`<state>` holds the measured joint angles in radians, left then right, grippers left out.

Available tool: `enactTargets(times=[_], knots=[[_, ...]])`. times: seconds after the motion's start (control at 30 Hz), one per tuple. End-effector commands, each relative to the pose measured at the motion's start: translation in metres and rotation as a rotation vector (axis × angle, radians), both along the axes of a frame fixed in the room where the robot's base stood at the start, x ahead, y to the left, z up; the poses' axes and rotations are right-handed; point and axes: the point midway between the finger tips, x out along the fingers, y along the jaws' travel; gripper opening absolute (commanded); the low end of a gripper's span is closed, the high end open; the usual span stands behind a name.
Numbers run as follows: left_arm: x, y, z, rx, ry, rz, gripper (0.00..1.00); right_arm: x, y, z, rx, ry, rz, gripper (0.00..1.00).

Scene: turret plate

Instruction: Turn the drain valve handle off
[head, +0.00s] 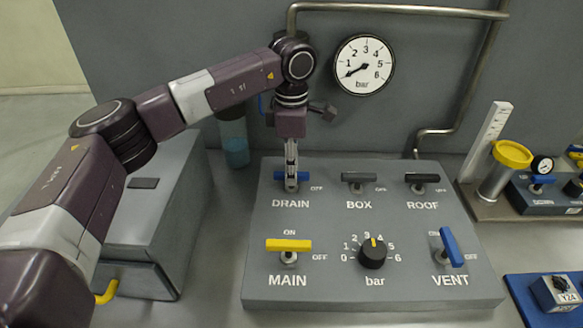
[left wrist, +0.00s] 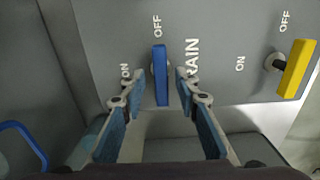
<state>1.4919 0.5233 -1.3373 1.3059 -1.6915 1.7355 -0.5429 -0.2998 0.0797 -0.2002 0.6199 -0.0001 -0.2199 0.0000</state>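The drain valve handle (head: 303,176) is a blue bar above the DRAIN label on the grey panel (head: 330,284). It lies left to right, in line with the OFF mark at its right. In the left wrist view the handle (left wrist: 161,80) stands lengthwise below the OFF mark, with ON to its left. My left gripper (head: 291,180) is over the handle, pointing down and covering its middle. In the wrist view its two fingers are apart on either side of the handle, with a visible gap at the left. My right gripper is in neither view.
The same panel holds the yellow MAIN handle (head: 289,245), black BOX (head: 362,177) and ROOF (head: 422,177) handles, a bar knob (head: 372,254) and the blue VENT handle (head: 451,247). A pressure gauge (head: 363,65) is behind. A grey box (head: 165,215) stands left.

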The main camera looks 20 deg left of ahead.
Motion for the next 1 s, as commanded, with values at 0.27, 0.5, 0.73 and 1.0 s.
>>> enactTargets(times=[0.27,0.5,0.73,1.0], knots=[[-0.001,0.000,0.000,0.001,0.003,0.001,0.30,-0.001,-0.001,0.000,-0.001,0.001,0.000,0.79],[0.000,0.000,0.031,-0.001,0.000,0.001,0.30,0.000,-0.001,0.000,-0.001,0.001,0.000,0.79],[0.000,0.000,0.081,0.000,-0.001,0.001,0.30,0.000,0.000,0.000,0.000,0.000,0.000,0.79],[0.000,0.000,0.115,0.000,0.001,0.001,0.30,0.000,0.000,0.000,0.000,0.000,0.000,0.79]])
